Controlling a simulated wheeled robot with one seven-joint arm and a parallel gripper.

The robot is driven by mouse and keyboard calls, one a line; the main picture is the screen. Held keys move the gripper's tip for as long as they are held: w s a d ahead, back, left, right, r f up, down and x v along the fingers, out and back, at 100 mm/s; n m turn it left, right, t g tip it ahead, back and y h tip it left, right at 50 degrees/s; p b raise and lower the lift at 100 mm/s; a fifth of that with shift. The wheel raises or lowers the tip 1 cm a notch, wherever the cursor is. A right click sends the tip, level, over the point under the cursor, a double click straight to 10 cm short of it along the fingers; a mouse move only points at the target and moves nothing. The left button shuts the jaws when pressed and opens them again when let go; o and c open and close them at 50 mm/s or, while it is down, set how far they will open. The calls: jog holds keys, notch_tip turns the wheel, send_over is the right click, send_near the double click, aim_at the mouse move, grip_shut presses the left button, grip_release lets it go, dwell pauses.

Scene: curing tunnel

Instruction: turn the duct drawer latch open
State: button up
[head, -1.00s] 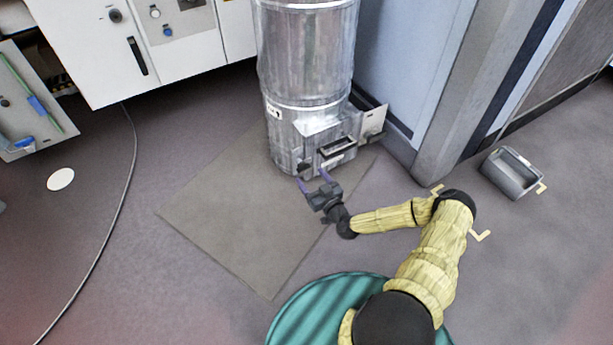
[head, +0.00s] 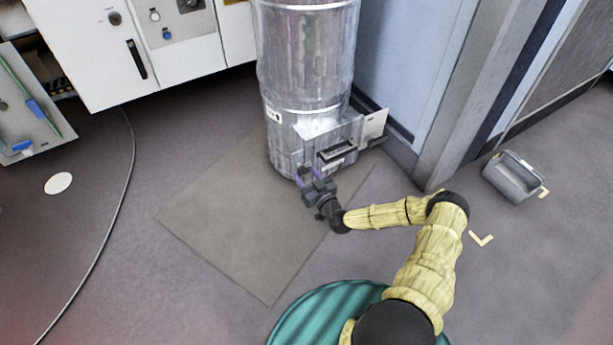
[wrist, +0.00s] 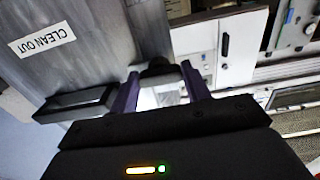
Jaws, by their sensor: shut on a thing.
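The silver duct (head: 306,60) stands upright, with a box-shaped clean-out drawer (head: 348,133) low on its front. The drawer has a dark bar handle (head: 337,150), also seen in the wrist view (wrist: 75,103), where a "CLEAN OUT" label (wrist: 42,40) shows on the metal. The latch (wrist: 158,67) is a small dark knob beside the handle. My gripper (head: 310,172) is at the drawer's lower left corner, its purple fingers shut on the latch, one on each side in the wrist view (wrist: 161,84). The latch's exact angle is hard to tell.
A flat mat (head: 240,215) lies on the floor before the duct. A blue-grey wall and post (head: 450,100) flank the duct. White cabinets (head: 150,45) stand at the back left. A cable (head: 118,215) crosses the left floor.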

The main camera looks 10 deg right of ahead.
jog(key=shift+m, duration=0.5)
jog(key=m, duration=0.3)
jog(key=shift+m, duration=0.3)
jog(key=m, duration=0.4)
jog(key=shift+m, duration=0.3)
jog(key=m+b, duration=0.1)
jog(key=m, duration=0.3)
jog(key=shift+f+m, duration=0.1)
jog(key=shift+m, duration=0.2)
jog(key=m+b, duration=0.1)
jog(key=m, duration=0.3)
jog(key=o, duration=1)
